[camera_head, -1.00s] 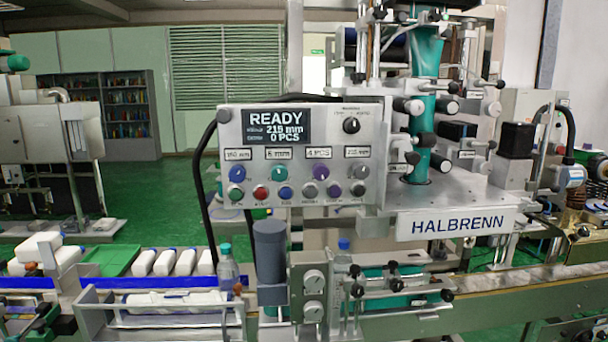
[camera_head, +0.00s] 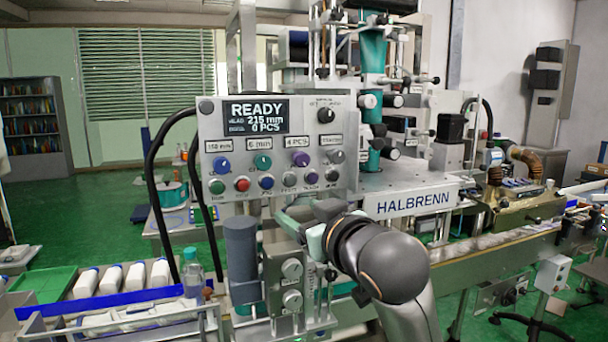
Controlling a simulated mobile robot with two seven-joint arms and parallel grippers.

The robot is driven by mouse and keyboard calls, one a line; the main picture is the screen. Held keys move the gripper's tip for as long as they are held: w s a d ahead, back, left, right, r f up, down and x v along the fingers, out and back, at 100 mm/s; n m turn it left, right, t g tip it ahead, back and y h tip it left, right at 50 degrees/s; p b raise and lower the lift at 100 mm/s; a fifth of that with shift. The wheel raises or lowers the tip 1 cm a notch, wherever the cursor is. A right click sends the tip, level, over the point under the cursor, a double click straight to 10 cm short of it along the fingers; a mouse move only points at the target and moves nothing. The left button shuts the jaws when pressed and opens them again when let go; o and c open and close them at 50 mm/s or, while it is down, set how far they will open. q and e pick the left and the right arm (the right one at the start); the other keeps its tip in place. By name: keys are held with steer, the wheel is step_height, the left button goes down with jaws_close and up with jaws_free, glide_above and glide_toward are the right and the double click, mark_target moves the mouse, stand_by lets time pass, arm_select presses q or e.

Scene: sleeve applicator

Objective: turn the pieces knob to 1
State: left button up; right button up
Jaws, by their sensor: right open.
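The pieces knob (camera_head: 301,159) is the purple knob under the "4 PCS" label (camera_head: 298,142) on the grey control panel (camera_head: 330,190). The panel's display (camera_head: 257,116) reads READY, 215 mm and 0 PCS. The way the knob points is too small to tell. My right gripper (camera_head: 296,222) is open and empty, in front of the lower edge of the panel, below the pieces knob and apart from it. Part of it is hidden by my own wrist. My left gripper is not in view.
A blue knob (camera_head: 222,167) and a green knob (camera_head: 263,162) sit left of the pieces knob, a grey one (camera_head: 337,157) right. Several push buttons line the row below. A dark grey cylinder (camera_head: 241,255) stands under the panel, beside a small bottle (camera_head: 193,273).

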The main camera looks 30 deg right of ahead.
steer(key=m+t+h, duration=0.1)
glide_toward(303, 160)
steer(key=a+v, duration=0.1)
steer(key=v, duration=0.2)
steer(key=shift+h, duration=0.4)
steer(key=p+x, duration=0.2)
steer(key=x, duration=0.4)
steer(key=p+x, duration=0.3)
steer(key=x, duration=0.3)
steer(key=shift+w+d+f+p, duration=0.15)
steer(key=shift+w+d+p, duration=0.1)
steer(key=shift+d+p, duration=0.05)
jaws_close()
